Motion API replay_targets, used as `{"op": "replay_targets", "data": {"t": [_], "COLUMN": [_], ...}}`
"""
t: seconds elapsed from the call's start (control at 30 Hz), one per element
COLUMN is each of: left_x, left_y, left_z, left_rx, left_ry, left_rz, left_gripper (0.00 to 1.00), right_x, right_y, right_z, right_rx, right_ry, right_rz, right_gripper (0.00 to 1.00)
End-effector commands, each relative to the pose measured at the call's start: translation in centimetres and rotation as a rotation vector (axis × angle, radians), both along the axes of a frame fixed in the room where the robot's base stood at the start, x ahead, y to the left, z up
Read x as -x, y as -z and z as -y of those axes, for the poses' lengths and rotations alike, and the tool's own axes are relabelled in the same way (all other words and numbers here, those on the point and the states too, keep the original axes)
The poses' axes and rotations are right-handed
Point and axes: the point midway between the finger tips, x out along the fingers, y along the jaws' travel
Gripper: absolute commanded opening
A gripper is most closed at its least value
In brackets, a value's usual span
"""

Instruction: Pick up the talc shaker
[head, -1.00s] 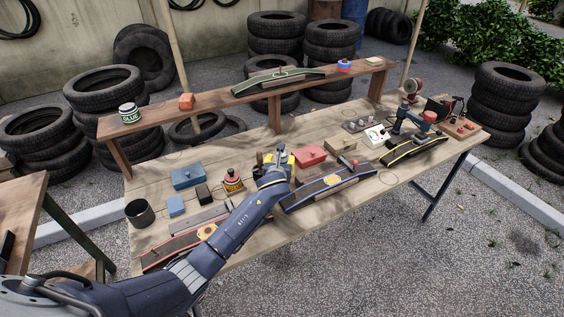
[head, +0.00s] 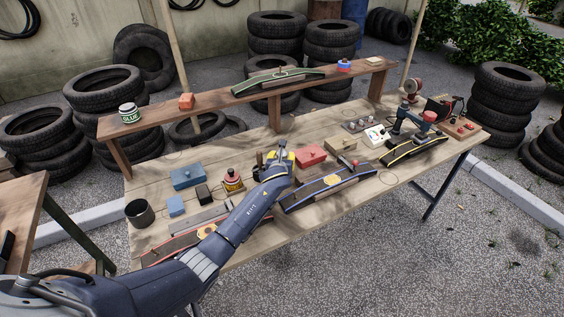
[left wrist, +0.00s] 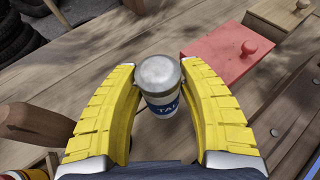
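The talc shaker (left wrist: 161,88) is a small white can with a grey metal lid and a blue label in the left wrist view. It stands upright between the yellow fingertips of my left gripper (left wrist: 160,65). The fingers are open around it, with a thin gap along the sides of its body. Firm contact at the tips cannot be made out. In the head view my left gripper (head: 281,157) is low over the middle of the workbench, and largely hides the shaker there. My right gripper is out of view.
A red box (head: 311,154) with a knob is just right of the gripper; a wooden box (head: 341,145) lies beyond it. A wooden-handled item (head: 258,160) and a red-capped bottle (head: 232,180) stand left. A blue-edged curved rack (head: 326,187) lies in front.

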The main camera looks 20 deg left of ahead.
Motion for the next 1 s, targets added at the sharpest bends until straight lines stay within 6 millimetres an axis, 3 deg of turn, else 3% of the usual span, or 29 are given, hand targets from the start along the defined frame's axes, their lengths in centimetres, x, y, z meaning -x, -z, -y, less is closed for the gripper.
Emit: {"op": "replay_targets", "data": {"t": [0.03,0.3,0.77,1.0], "left_x": [0.0,0.0,0.0,-0.1], "left_y": [0.0,0.0,-0.6,-3.8], "left_z": [0.0,0.0,-0.1,-0.1], "left_rx": [0.0,0.0,-0.002,0.0], "left_ry": [0.0,0.0,-0.001,0.0], "left_rz": [0.0,0.0,0.001,0.005], "left_gripper": [0.34,0.05,0.04,0.04], "right_x": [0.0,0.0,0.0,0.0], "right_y": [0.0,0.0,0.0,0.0], "right_z": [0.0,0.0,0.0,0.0], "right_rx": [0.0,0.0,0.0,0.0], "right_ry": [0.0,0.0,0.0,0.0], "right_rz": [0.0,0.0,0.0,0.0], "right_gripper": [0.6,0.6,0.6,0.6]}}
